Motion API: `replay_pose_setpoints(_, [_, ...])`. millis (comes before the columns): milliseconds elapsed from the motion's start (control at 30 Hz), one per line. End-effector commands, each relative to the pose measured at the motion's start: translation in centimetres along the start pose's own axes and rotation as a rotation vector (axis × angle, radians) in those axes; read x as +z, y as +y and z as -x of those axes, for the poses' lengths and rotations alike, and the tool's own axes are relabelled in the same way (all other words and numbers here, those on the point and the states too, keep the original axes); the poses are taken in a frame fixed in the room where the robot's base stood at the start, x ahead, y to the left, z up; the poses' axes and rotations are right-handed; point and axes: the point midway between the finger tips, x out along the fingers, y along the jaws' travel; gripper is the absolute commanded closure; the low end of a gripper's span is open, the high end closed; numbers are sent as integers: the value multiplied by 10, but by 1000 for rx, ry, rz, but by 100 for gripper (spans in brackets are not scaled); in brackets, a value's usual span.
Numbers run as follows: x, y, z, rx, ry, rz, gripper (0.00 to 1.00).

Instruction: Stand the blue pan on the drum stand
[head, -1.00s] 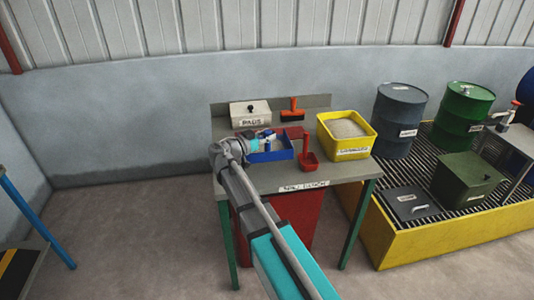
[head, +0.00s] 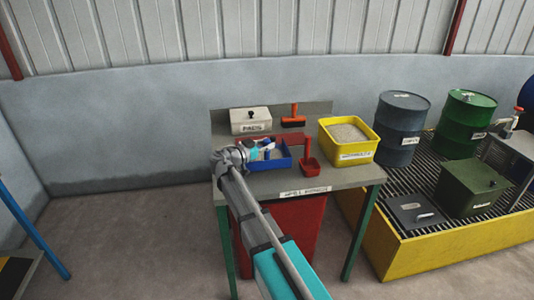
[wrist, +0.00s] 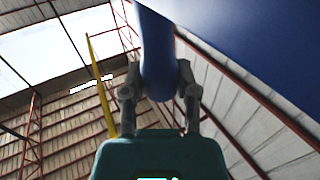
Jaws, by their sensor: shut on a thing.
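The blue pan (head: 278,162) shows in the head view in front of the bench's back part, at the end of my arm. My gripper (head: 256,151) is at the pan's left side and partly hides it. In the wrist view my gripper (wrist: 160,88) is shut on the pan's blue handle, and the pan's underside or wall (wrist: 255,40) fills the upper right. I cannot tell how far the pan is above the bench. A grey metal stand (head: 512,160) at the right edge, partly cut off, may be the drum stand.
The bench (head: 350,178) also bears a white pads box (head: 250,121), an orange brush (head: 294,118), a red scoop (head: 310,160) and a yellow bin (head: 348,152) of granules. A yellow-edged grating (head: 450,242) at right holds drums (head: 400,125), a green box (head: 472,190) and a grey lid (head: 415,211).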

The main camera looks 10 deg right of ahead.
Motion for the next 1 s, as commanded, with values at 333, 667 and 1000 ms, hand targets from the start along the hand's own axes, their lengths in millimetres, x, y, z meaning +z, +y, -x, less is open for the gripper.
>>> replay_pose_setpoints(333, [25,-6,-4,0,0,0,100])
replay_pose_setpoints(667, [40,-6,-4,1,1,0,100])
replay_pose_setpoints(1000, [40,-6,-4,1,1,0,100])
